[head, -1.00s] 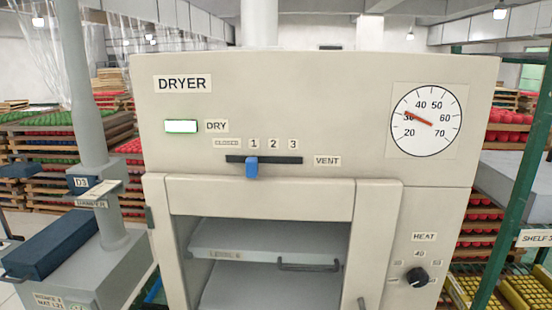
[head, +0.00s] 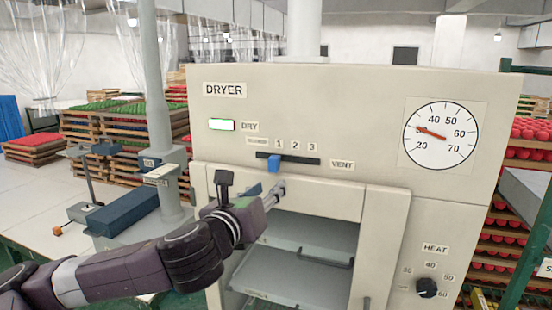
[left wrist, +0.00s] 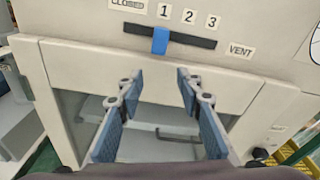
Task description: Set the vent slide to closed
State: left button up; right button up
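The vent slide is a blue knob (head: 273,164) in a dark horizontal slot (head: 305,160) on the dryer front. It also shows in the left wrist view, where the blue knob (left wrist: 160,40) stands under the label 1, right of the CLOSED label (left wrist: 128,4). My left gripper (head: 279,189) is just below the knob in the head view. In the left wrist view the left gripper (left wrist: 160,75) has its two fingers spread with nothing between them; the knob is ahead of the gap, apart from the fingertips. My right gripper is in neither view.
The dryer (head: 350,95) has an open bay with shelves below the slot. A round dial (head: 445,132) and a HEAT knob (head: 427,288) are on its right. A grey post (head: 161,110) stands left of the dryer. The panel around the slot is clear.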

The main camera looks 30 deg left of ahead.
aim_at(272, 158)
pick_arm(q)
notch_tip(272, 158, up, 6)
jog(key=s+f+m+t+y, duration=0.1)
jog(key=s+m, duration=0.1)
jog(key=m, duration=0.1)
jog(key=shift+n, duration=0.3)
jog(key=p+x, duration=0.3)
jog(key=x, duration=0.4)
jog(key=shift+w+a+r, duration=0.15)
jog(key=shift+w, duration=0.45)
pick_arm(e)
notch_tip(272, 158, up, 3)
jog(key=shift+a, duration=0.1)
pick_arm(q)
jog(key=shift+a, duration=0.1)
grip_shut()
